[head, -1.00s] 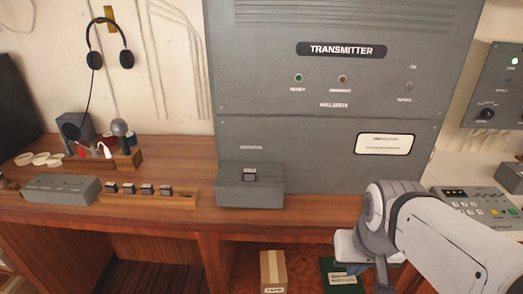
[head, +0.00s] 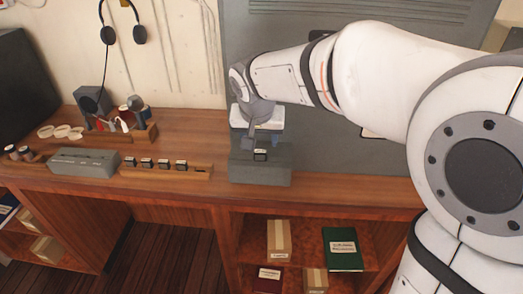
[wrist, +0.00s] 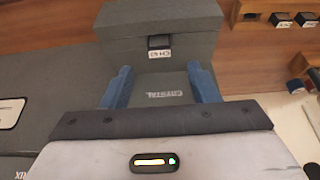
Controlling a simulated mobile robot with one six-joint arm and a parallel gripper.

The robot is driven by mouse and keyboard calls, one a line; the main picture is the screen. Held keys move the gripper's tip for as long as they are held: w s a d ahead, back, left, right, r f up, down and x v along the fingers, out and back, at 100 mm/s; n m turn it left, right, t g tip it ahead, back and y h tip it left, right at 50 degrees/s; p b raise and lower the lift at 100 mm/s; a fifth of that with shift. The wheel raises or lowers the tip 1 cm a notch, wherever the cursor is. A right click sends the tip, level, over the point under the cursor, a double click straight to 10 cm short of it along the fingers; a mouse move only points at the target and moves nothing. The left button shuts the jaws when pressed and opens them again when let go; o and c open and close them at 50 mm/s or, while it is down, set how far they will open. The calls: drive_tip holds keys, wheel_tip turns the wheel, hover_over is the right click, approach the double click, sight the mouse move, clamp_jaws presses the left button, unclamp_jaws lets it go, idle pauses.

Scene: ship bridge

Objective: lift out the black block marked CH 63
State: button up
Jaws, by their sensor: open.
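The black block marked CH 63 (wrist: 160,48) sits in a socket in the front of the grey box (wrist: 185,20), its white label facing the wrist camera. In the head view the block (head: 260,155) shows on the grey box (head: 258,174) at the transmitter's foot. My gripper (wrist: 160,66) is open and empty, its two blue fingers spread wide to either side of the block's line, with the block beyond their tips. In the head view my gripper (head: 258,132) is just above and behind the block, its fingertips partly hidden.
A wooden rack (head: 195,172) with several similar black blocks lies left of the grey box. A long grey case (head: 85,162) is farther left. The transmitter cabinet (head: 310,150) rises close behind. Shelves below hold cartons (head: 279,238) and a green book (head: 342,249).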

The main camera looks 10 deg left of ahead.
sight(260, 152)
drive_tip(key=p+x, duration=0.1)
drive_tip(key=x, duration=0.5)
drive_tip(key=shift+s, duration=0.2)
drive_tip(key=shift+c, duration=0.5)
drive_tip(key=c, duration=0.9)
drive_tip(key=shift+c, duration=0.2)
wheel_tip(260, 152, up, 10)
drive_tip(key=shift+b, duration=0.35)
